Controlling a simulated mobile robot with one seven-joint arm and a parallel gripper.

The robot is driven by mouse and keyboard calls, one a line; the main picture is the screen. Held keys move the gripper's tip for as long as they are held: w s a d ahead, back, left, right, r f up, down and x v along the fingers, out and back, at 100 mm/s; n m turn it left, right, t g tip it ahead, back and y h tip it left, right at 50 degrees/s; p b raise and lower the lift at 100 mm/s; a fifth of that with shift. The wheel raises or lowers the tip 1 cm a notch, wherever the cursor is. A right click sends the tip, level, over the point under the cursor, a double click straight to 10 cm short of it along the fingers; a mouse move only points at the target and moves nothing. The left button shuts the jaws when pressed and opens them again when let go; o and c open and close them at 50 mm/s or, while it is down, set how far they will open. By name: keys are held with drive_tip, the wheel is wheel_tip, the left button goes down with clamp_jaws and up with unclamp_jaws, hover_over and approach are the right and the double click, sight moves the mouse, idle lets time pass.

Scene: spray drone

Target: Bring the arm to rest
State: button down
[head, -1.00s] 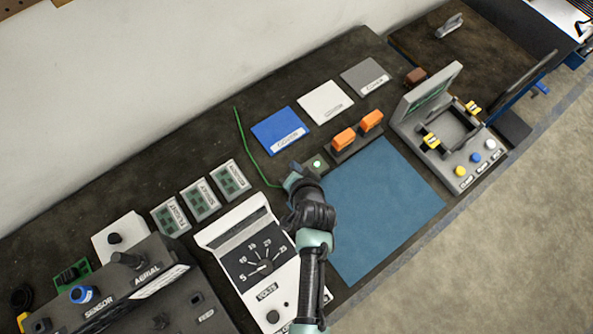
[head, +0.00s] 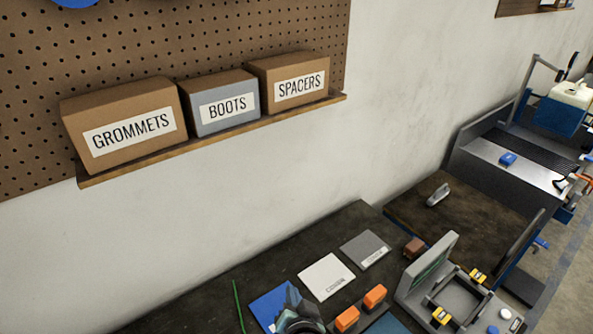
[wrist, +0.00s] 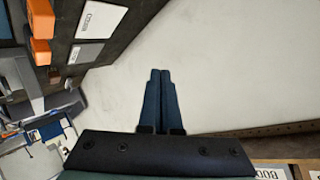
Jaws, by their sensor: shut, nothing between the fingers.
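My gripper (wrist: 160,76) shows in the wrist view with its two dark fingers side by side, shut and empty. Beyond the fingertips in that view is only the pale wall. In the head view part of my gripper (head: 292,306) shows at the bottom edge, in front of the blue card (head: 266,303) on the dark workbench (head: 225,300). The rest of my arm is below the frame.
Boxes marked grommets (head: 130,125), boots (head: 222,104) and spacers (head: 298,80) stand on a wall shelf (head: 215,138). A white card (head: 326,276), a grey card (head: 364,249), orange blocks (head: 347,318) and a grey fixture (head: 430,270) lie on the bench.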

drive_tip(key=w+r+n+t+b, duration=0.2)
drive_tip(key=r+t, duration=0.2)
drive_tip(key=r, duration=1.2)
drive_tip(key=w+r+n+t+b, duration=0.15)
drive_tip(key=r+t, duration=0.25)
drive_tip(key=r, duration=1.2)
drive_tip(key=s+r+n+t+b, duration=0.1)
drive_tip(key=s+r+t+b, duration=0.1)
drive_tip(key=s+r, duration=0.6)
drive_tip(key=s+r+t+h+b, duration=0.1)
drive_tip(key=s+r+t+b, duration=0.1)
drive_tip(key=s+r+t, duration=0.3)
drive_tip(key=s+r, duration=0.4)
drive_tip(key=r, duration=0.5)
drive_tip(key=shift+s+d+r+n+t+h, duration=0.15)
drive_tip(key=shift+s+d+n+t+h, duration=0.15)
drive_tip(key=shift+d+n, duration=0.1)
